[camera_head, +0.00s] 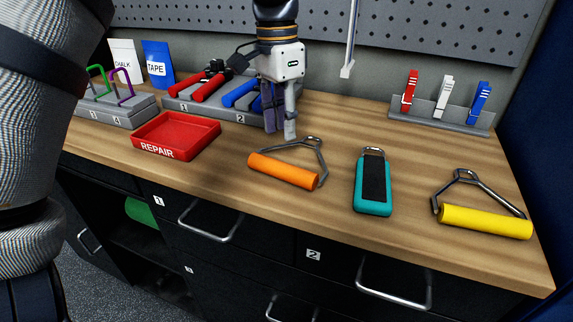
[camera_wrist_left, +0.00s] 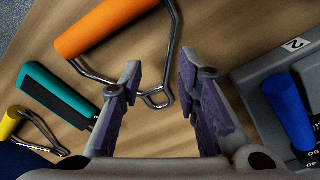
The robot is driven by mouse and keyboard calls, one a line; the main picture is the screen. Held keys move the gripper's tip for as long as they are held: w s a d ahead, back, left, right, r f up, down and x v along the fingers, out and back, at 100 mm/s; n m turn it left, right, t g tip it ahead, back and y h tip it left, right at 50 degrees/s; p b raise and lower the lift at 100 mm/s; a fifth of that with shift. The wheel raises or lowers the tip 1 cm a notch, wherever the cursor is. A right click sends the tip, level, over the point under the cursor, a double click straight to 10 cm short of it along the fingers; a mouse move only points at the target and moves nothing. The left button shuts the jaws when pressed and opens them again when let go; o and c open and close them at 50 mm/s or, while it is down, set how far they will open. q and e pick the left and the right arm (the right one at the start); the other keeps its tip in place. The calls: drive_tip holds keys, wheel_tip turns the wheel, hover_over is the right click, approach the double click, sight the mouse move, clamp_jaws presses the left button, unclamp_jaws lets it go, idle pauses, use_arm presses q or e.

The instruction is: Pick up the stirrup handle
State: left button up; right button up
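Two stirrup handles lie on the wooden bench. One has an orange grip (camera_head: 284,171) and a metal bail pointing to the back; it also shows at the top of the left wrist view (camera_wrist_left: 100,25). The other has a yellow grip (camera_head: 486,221) and a similar bail, and shows at the lower left of the wrist view (camera_wrist_left: 10,124). My left gripper (camera_head: 280,133) points down just behind the orange handle's bail. In the wrist view its fingers (camera_wrist_left: 160,65) are apart and empty, with the bail's end loop between or beyond them; contact cannot be told. My right gripper is not in view.
A teal piece with a black face (camera_head: 373,185) lies between the handles. A red REPAIR tray (camera_head: 176,137) is left. A grey rack (camera_head: 222,113) holds red and blue handles behind. Clips stand in a rack (camera_head: 440,116) at back right. The bench's front edge is near.

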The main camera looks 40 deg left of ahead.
sight(281, 147)
use_arm(q)
drive_tip(key=f, duration=0.3)
drive_tip(key=shift+s+a, duration=0.2)
drive_tip(key=shift+s, duration=0.15)
drive_tip(key=shift+w+f, duration=0.1)
drive_tip(key=shift+f, duration=0.25)
clamp_jaws()
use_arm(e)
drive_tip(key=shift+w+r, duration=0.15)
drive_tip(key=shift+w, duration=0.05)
